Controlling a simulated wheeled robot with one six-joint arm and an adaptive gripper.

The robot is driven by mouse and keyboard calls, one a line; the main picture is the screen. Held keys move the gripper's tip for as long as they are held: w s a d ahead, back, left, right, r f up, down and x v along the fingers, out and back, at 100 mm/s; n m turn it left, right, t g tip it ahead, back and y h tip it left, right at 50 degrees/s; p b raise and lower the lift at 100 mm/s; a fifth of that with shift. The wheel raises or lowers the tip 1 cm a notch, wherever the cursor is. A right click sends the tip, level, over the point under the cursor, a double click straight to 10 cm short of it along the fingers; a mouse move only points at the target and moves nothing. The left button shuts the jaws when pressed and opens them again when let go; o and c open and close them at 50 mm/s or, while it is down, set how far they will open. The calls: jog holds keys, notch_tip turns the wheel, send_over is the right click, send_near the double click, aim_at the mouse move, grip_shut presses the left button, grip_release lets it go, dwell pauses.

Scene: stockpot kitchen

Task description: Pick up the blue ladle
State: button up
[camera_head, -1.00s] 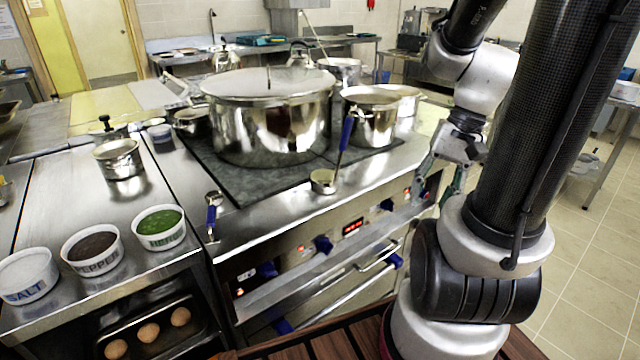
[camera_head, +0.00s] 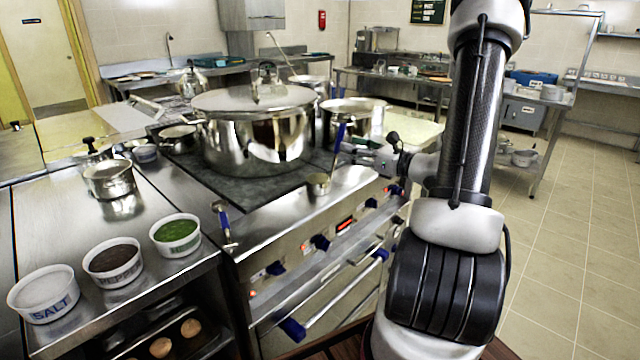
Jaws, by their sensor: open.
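The blue ladle has a blue handle (camera_head: 339,138) that stands nearly upright, and a metal bowl (camera_head: 318,184) that rests on the front part of the steel stove top. My gripper (camera_head: 347,153) is open and lies roughly level, its fingers pointing left at the ladle just below the blue part of the handle. The fingertips look very close to the ladle's stem. I cannot tell whether the stem is between them or whether they touch it.
A large lidded stockpot (camera_head: 258,130) stands just left of the ladle, and a smaller pot (camera_head: 355,115) behind it. A short blue-handled utensil (camera_head: 224,220) lies near the stove's left edge. Salt (camera_head: 44,294), pepper (camera_head: 112,262) and green herb (camera_head: 175,236) tubs stand at the left.

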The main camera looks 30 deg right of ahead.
aim_at(336, 145)
jog(key=x, duration=0.6)
jog(key=shift+f, duration=0.1)
grip_shut()
